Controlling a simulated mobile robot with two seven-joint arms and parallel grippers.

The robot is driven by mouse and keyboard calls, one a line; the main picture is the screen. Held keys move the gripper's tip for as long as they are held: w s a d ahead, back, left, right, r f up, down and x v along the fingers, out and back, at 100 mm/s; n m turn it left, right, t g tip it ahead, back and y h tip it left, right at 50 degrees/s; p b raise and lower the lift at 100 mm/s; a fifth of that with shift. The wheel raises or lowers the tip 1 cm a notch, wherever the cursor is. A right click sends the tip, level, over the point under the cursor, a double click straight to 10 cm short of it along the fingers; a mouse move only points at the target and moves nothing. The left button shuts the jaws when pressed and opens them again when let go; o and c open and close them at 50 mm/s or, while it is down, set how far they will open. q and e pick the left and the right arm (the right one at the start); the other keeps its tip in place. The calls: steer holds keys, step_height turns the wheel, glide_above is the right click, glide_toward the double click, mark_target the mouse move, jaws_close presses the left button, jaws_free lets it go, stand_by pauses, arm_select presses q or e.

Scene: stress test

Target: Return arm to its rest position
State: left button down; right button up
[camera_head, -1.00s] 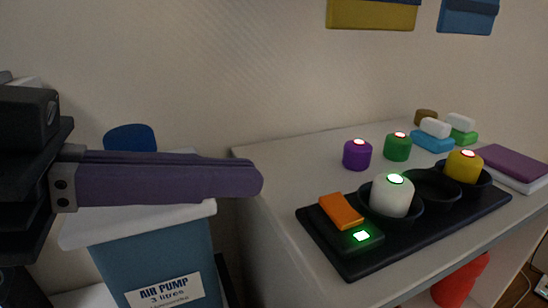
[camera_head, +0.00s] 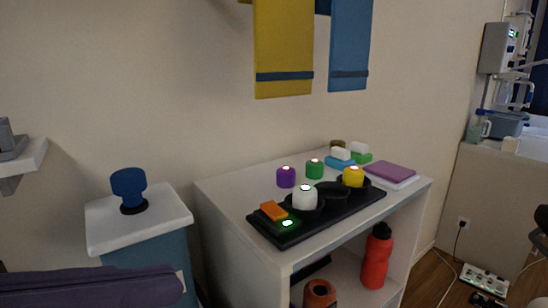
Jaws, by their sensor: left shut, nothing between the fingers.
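The rest of my left arm is outside the frame. My right gripper is not in view.
A white shelf unit (camera_head: 233,187) bears a black tray (camera_head: 345,209) with glowing-topped white and yellow pieces. Purple and green ones stand behind it. A red bottle (camera_head: 376,258) stands on the lower shelf. Yellow (camera_head: 283,45) and blue (camera_head: 349,40) towels hang above.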

arm_select(q)
steer(key=s+a+r+n+g+y+p, duration=0.2)
steer(key=s+a+r+n+y+p, duration=0.2)
steer(key=r+p, duration=0.6)
steer(key=s+a+r+n+g+y+p, duration=0.2)
steer(key=s+a+r+n+y+p, duration=0.2)
steer(key=p, duration=1.9)
steer(key=s+a+r+y, duration=0.1)
steer(key=s+r+y, duration=0.2)
steer(key=r, duration=0.3)
steer(key=shift+a+g+p, duration=0.35)
steer(key=shift+g, duration=0.05)
